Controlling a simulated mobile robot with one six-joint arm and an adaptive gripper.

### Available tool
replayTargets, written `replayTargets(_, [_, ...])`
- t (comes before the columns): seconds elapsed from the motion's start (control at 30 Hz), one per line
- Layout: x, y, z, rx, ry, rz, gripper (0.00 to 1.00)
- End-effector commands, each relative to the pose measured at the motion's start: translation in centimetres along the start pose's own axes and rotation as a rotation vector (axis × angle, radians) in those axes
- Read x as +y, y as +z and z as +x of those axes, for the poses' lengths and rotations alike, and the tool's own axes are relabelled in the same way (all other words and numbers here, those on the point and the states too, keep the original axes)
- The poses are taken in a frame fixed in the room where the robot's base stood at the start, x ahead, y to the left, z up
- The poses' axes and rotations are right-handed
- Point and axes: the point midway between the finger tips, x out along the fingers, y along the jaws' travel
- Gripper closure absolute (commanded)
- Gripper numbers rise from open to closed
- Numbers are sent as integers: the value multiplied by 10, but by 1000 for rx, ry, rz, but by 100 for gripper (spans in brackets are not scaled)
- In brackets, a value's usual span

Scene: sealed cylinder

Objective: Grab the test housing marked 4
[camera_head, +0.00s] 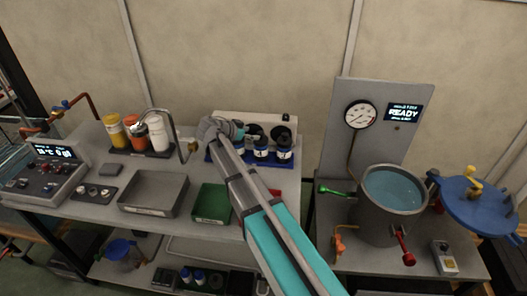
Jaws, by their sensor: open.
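Dark cylindrical housings with blue bands and white labels stand upright in a blue rack (268,164) at the back of the left bench. The middle housing (261,151) and the right housing (284,152) show best; another housing (240,147) is partly covered by my arm. The numbers on the labels are too small to read, so I cannot tell which is marked 4. My gripper (254,131) is at the rack, by the tops of the housings, and is open. Its fingertips are hard to make out against the dark parts, and I cannot tell whether they touch a housing.
A grey tray (153,194) and green tray (211,203) lie in front. At right are a water-filled pot (392,190), a gauge panel reading READY (402,112) and a blue lid (478,205).

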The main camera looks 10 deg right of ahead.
Motion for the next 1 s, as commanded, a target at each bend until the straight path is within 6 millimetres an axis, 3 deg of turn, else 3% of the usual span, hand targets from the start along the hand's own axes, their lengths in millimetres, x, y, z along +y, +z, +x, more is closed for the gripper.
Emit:
replayTargets(0.43, [0, 0, 4, 0, 0, -1, 18])
replayTargets(0.8, [0, 2, 42, 0, 0, 0, 18])
replayTargets(1.0, [1, 0, 53, 0, 0, -1, 18])
